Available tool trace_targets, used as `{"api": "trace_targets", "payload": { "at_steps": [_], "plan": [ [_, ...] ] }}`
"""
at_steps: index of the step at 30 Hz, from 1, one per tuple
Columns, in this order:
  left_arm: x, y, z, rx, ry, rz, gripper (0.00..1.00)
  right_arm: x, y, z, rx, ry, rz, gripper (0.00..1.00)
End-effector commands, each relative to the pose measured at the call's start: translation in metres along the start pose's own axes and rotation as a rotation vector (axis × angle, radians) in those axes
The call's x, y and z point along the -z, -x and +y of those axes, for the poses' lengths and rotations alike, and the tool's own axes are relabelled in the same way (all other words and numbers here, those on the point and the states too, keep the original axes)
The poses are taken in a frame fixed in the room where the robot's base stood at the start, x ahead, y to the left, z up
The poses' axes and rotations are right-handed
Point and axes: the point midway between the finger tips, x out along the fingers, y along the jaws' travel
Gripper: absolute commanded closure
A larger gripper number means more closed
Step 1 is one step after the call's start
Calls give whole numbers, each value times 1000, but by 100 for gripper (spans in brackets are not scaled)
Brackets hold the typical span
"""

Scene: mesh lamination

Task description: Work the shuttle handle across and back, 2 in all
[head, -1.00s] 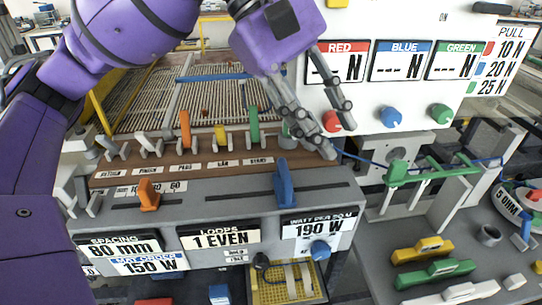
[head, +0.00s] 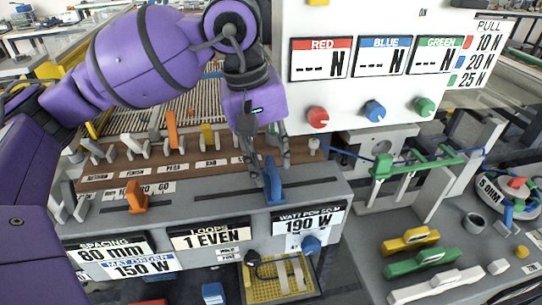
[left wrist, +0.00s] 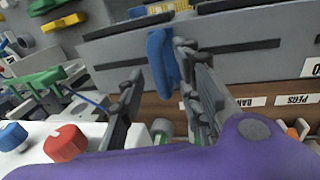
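A blue upright handle (head: 274,186) stands at the right part of a dark slot in the grey console top; I take it for the shuttle handle. An orange handle (head: 137,197) stands in a slot at the left. My left gripper (head: 266,158) points down over the blue handle with its fingers apart. In the left wrist view the blue handle (left wrist: 160,56) shows between the two open fingers (left wrist: 160,85), closer to the right-hand one. I cannot tell whether that finger touches it. My right gripper is in neither view.
A brown strip with several levers, one orange (head: 171,132), runs behind the slots. A white panel (head: 340,108) with red, blue and green knobs stands behind right. A green stand (head: 383,166) with a blue wire is right of the console.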

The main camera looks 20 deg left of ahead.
Motion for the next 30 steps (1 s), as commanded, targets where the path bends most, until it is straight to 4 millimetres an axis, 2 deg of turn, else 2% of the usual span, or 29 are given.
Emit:
{"api": "trace_targets", "payload": {
  "at_steps": [9,16,26,30],
  "plan": [
    [0,-3,0,-1,0,0,69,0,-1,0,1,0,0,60],
    [0,-3,0,-1,1,0,99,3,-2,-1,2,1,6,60],
    [0,-3,0,-2,0,0,100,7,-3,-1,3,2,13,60],
    [2,-2,-16,0,7,-1,100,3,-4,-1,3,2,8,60]
  ]
}}
